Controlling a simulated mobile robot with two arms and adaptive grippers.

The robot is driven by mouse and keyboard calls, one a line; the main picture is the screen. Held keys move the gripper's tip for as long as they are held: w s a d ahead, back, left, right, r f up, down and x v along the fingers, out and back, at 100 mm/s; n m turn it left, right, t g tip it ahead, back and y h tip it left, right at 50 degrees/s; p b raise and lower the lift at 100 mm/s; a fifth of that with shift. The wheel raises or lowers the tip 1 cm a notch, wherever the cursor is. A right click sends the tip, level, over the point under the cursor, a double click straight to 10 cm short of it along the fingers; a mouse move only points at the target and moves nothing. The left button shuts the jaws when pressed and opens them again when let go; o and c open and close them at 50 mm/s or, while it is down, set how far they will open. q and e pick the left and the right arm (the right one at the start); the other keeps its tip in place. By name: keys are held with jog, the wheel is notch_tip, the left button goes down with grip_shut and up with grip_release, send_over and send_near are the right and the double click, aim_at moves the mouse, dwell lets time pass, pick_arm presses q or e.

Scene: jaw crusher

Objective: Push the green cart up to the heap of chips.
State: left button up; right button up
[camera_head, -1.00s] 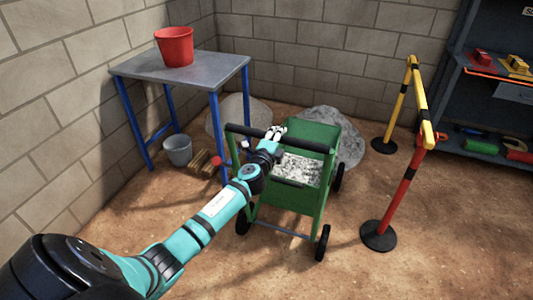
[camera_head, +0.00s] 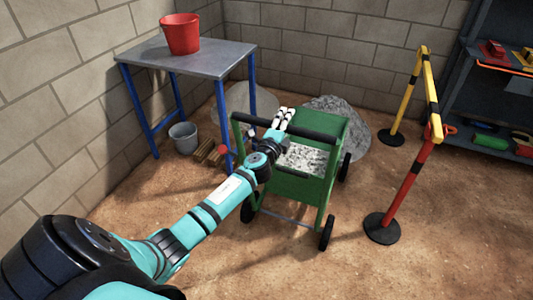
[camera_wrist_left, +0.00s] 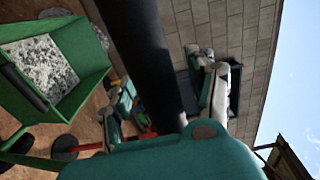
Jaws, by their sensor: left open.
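The green cart (camera_head: 290,188) stands on dirt with grey chips in its tray and a black handle bar (camera_head: 315,136) across its near top. It also shows in the left wrist view (camera_wrist_left: 85,48). The grey heap of chips (camera_head: 355,125) lies behind the cart near the wall, partly hidden by it. My left gripper (camera_head: 284,119) is open at the handle bar, its pale fingers reaching over and past the bar. My right gripper is out of view.
A blue-legged table (camera_head: 205,58) with a red bucket (camera_head: 181,34) stands left of the cart. A grey bucket (camera_head: 183,138) and wood pieces (camera_head: 208,152) lie beneath. A yellow-red barrier (camera_head: 404,188) stands to the right, before shelves (camera_head: 490,105). Brick walls close the back.

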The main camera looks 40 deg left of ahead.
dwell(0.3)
pick_arm(q)
jog(key=p+v, duration=0.2)
jog(key=v, duration=1)
